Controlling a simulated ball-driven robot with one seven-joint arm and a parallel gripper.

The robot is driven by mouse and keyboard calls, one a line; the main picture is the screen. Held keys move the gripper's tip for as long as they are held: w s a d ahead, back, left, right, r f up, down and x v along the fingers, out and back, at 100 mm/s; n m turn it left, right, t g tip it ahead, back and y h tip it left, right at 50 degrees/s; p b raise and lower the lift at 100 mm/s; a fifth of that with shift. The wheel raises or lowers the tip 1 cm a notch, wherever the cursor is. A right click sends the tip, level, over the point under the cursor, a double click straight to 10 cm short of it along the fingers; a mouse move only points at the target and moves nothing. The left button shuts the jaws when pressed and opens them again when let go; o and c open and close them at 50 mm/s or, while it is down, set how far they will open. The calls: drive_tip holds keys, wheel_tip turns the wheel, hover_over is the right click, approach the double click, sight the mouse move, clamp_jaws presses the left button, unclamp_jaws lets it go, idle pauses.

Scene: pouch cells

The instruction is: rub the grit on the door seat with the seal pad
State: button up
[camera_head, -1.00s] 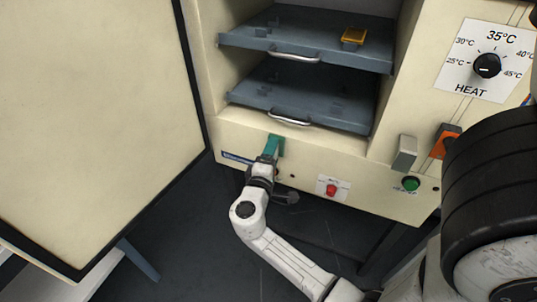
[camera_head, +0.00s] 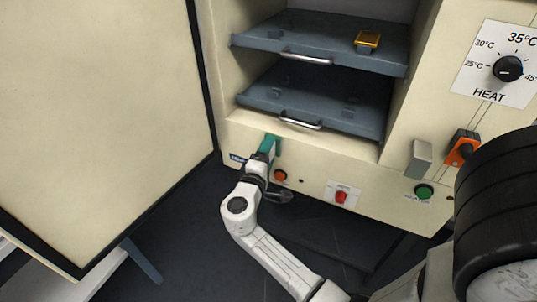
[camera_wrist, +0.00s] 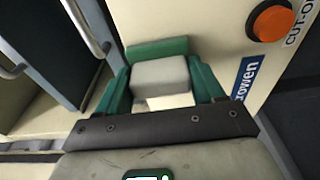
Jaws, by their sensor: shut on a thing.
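My gripper (camera_head: 265,150) is in front of the cream cabinet front, below the lower shelf, at its left end. In the wrist view my gripper (camera_wrist: 160,82) has its two green fingers shut on the seal pad (camera_wrist: 159,71), a pale grey block with a green strip along its far side. The pad is close to the cream front; I cannot tell whether it touches. The door seat (camera_head: 228,140) is the cream rim around the cabinet opening. No grit can be made out on it. The open door (camera_head: 110,120) with a black edge stands at the left.
Two grey shelves (camera_head: 320,100) with metal handles are above my gripper; a yellow item (camera_head: 368,40) lies on the upper one. An orange button (camera_head: 280,175) is just right of the gripper, with a red switch (camera_head: 341,197) and green button (camera_head: 424,192) farther right.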

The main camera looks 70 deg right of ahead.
drive_tip(key=shift+w+a, duration=0.15)
drive_tip(key=shift+a, duration=2.75)
drive_tip(key=shift+w+a, duration=0.1)
drive_tip(key=shift+a, duration=1.4)
